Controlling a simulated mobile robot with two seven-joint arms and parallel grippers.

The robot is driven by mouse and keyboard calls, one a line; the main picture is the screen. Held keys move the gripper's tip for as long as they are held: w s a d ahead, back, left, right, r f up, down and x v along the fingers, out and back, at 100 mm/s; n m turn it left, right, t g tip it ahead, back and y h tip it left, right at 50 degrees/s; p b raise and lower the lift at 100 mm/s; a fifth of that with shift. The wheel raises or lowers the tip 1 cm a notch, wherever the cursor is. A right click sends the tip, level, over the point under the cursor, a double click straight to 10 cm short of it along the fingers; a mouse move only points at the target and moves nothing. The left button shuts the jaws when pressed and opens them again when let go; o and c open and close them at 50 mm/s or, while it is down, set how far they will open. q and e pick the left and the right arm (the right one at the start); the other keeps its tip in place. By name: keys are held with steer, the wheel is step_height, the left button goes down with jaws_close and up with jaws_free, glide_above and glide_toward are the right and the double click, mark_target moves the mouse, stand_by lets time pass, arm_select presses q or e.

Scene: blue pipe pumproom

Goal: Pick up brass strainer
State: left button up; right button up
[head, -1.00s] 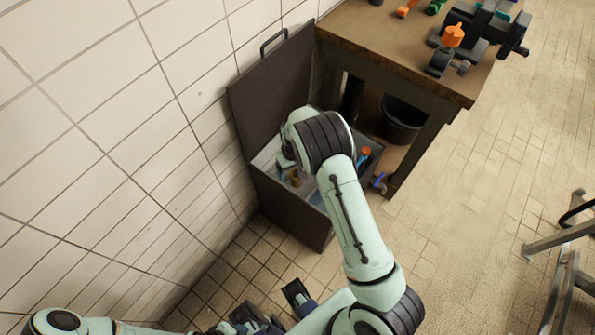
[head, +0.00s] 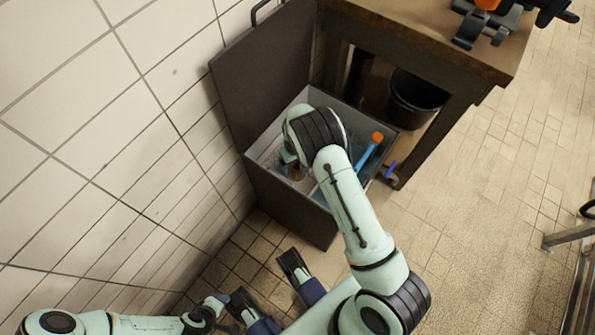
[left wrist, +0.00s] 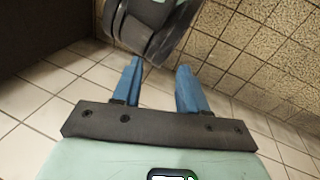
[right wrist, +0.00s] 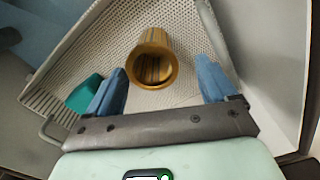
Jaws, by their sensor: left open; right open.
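The brass strainer (right wrist: 152,58) is a hollow, ribbed brass cylinder on a perforated light surface, its open end toward the right wrist camera. A small brass part of it shows in the head view (head: 298,173), inside the open dark box (head: 285,205). My right gripper (right wrist: 160,68) is open and empty, with the strainer between and just beyond its blue fingertips as pictured. I cannot tell whether they touch. In the head view my right wrist hides much of the box. My left gripper (left wrist: 157,68) is open and empty over the tiled floor, away from the box.
The box lid (head: 262,75) stands open by the tiled wall. A blue tool with an orange end (head: 370,150) lies on the box's right side. A teal thing (right wrist: 86,93) sits beside the strainer. A workbench (head: 430,42) with a black bucket (head: 417,92) underneath stands behind.

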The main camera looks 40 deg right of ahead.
steer(key=f, duration=0.2)
steer(key=f+b, duration=0.1)
steer(key=f, duration=0.3)
steer(key=shift+s+d+f+b, duration=0.3)
steer(key=shift+d+b, duration=0.1)
arm_select(q)
steer(key=w+f, duration=0.1)
steer(key=w+a+f+t, duration=0.1)
steer(key=w, duration=0.1)
steer(key=shift+a+y, duration=0.2)
steer(key=shift+y, duration=0.1)
arm_select(e)
steer(key=c, duration=1.1)
steer(key=shift+r, duration=0.15)
